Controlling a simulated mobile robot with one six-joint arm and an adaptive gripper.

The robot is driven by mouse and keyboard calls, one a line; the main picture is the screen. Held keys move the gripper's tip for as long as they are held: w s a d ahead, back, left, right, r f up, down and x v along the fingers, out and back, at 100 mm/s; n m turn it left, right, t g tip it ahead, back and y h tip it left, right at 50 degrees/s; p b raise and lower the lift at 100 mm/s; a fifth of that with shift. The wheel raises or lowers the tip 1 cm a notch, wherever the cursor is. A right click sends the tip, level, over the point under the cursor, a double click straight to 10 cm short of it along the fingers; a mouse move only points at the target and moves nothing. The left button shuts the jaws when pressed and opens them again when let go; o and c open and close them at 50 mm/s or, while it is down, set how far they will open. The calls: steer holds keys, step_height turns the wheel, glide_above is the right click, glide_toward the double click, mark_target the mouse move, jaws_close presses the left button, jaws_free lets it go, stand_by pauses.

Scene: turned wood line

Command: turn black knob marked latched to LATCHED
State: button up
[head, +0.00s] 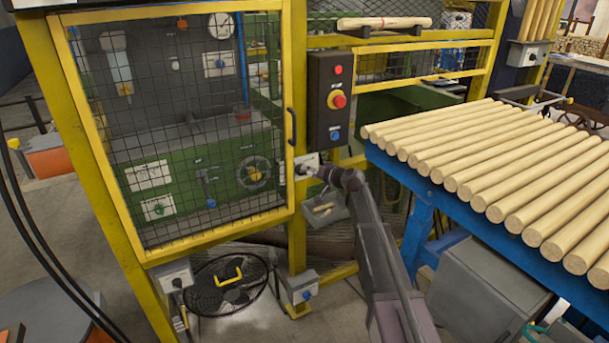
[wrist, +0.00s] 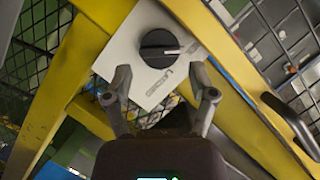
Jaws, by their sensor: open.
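The black knob (wrist: 157,48) is round, with a white pointer mark toward the right of the wrist view. It sits on a white plate (wrist: 122,52) fixed to a yellow post. Small lettering lies on the plate below and right of the knob, too small to read surely. My gripper (wrist: 162,76) is open, its fingertips apart and just below the knob in the picture, one to each side. I cannot tell whether they touch the plate. In the head view my gripper (head: 314,171) is at the plate (head: 303,161) and hides the knob.
A mesh guard door (head: 292,126) with a dark handle is left of the plate. A black control box (head: 329,98) with a red button is above. A blue rack (head: 410,195) of wooden rods stands close on the right. A grey bin (head: 323,211) hangs below.

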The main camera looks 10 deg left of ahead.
steer(key=shift+b+x, duration=0.3)
steer(key=shift+x, duration=1.4)
steer(key=c, duration=0.9)
